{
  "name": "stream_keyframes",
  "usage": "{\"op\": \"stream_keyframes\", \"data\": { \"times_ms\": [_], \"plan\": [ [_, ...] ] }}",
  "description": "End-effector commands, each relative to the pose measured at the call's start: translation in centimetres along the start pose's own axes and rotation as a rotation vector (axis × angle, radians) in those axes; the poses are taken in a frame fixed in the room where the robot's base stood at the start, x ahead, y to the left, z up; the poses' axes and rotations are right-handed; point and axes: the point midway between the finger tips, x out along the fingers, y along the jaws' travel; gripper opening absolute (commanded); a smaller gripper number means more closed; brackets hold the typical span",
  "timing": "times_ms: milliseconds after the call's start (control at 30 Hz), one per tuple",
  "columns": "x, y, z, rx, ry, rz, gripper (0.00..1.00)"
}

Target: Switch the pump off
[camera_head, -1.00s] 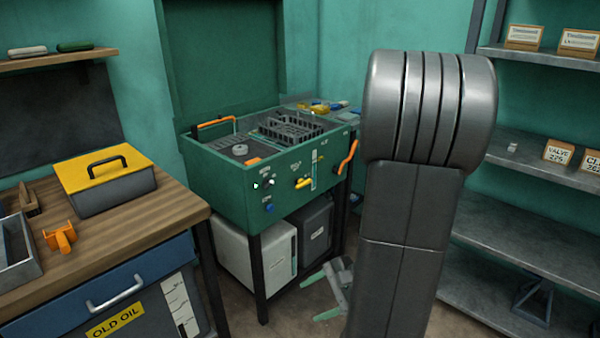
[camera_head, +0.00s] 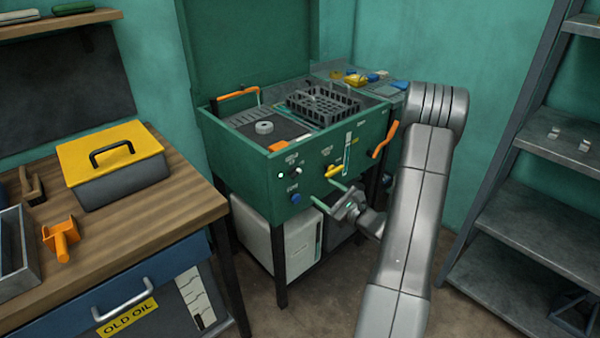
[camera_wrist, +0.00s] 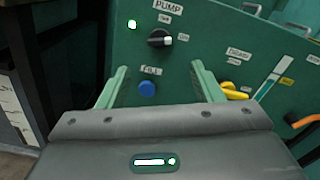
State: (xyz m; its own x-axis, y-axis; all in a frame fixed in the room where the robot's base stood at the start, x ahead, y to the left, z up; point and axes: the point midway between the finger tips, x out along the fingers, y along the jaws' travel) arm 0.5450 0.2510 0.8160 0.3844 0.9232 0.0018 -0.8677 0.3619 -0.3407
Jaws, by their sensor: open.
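The pump switch (camera_wrist: 160,38) is a black rotary knob with a pale pointer mark, under a PUMP label on the green washer's front panel. Its pointer is turned to the right in the wrist view. A green lamp (camera_wrist: 131,24) glows left of it. The knob also shows in the head view (camera_head: 296,171), with the lit lamp (camera_head: 281,175) beside it. My gripper (camera_head: 338,196) is open and empty, in front of the panel and below the knob. In the wrist view its green fingers (camera_wrist: 158,82) stand apart on either side of the blue button (camera_wrist: 147,89).
A yellow valve handle (camera_wrist: 234,90) lies right of the knob, and an orange lever (camera_head: 384,139) is farther right. The green washer tank (camera_head: 240,150) holds a basket. A workbench with a yellow-lidded toolbox (camera_head: 112,165) stands left; shelves stand right.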

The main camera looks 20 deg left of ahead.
Motion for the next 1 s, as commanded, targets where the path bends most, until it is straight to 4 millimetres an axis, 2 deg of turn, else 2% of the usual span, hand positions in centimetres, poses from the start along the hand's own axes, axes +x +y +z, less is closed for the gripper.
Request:
{"op": "stream_keyframes", "data": {
  "times_ms": [300, 500, 700, 1000],
  "plan": [
    [6.7, 0.1, 0.2, -0.003, -0.001, 0.005, 0.6],
    [10.2, 0.1, 0.2, -0.003, 0.001, 0.005, 0.6],
    [11.9, 0.1, 0.1, -0.002, 0.002, 0.003, 0.6],
    [12.2, 0.1, 0.0, -0.002, 0.003, 0.002, 0.6]
  ]
}}
